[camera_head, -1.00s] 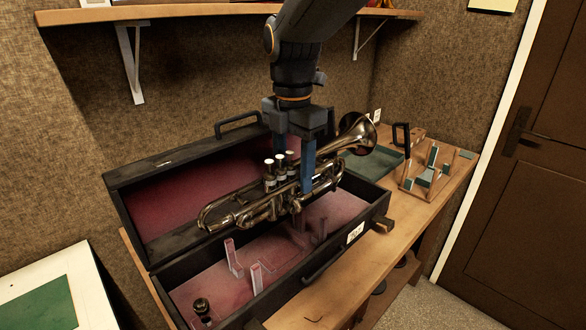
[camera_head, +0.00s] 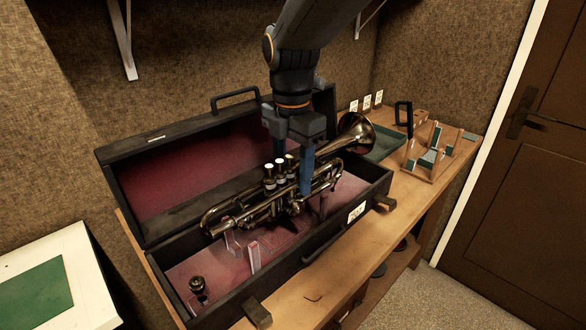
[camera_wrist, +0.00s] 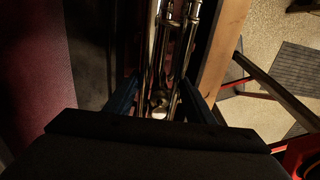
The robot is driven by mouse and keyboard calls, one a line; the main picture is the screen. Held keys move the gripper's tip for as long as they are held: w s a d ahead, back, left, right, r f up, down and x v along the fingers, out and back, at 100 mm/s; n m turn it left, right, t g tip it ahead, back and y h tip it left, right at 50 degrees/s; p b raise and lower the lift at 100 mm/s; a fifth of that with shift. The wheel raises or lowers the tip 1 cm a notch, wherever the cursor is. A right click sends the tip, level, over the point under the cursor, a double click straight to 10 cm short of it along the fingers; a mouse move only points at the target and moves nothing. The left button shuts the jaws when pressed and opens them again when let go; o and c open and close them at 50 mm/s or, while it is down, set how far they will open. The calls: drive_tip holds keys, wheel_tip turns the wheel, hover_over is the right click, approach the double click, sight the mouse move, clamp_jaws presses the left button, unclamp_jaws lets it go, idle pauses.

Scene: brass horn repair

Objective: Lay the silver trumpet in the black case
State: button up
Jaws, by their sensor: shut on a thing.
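The silver trumpet (camera_head: 243,214) is held level over the open black case (camera_head: 232,293), its bell toward the back right and its three valve caps upward. My gripper (camera_head: 305,186) is shut on the trumpet near the valves. The trumpet's left end is close to the pink upright supports inside the case; I cannot tell if it touches them. In the wrist view the trumpet's tubes (camera_wrist: 165,60) run between my two blue fingers (camera_wrist: 160,95). The case lid (camera_head: 190,170) stands open at the back. A small dark mouthpiece (camera_head: 198,285) sits in the case's front left corner.
The wooden bench (camera_head: 316,290) has bare room along its front edge. A wooden rack with green pads (camera_head: 431,158) and a green tray (camera_head: 385,146) stand to the right. A white table with a green mat (camera_head: 34,297) is at the left. A wall shelf bracket (camera_head: 122,40) hangs above.

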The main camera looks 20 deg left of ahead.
sight(293, 193)
drive_tip(key=shift+f+b, duration=1.1)
drive_tip(key=shift+f, duration=1.5)
drive_tip(key=shift+f, duration=0.55)
drive_tip(key=o, duration=1.5)
drive_tip(key=shift+f, duration=0.1)
drive_tip(key=shift+o, duration=0.2)
wheel_tip(293, 193, up, 8)
drive_tip(key=shift+b, duration=0.95)
drive_tip(key=shift+s, duration=0.1)
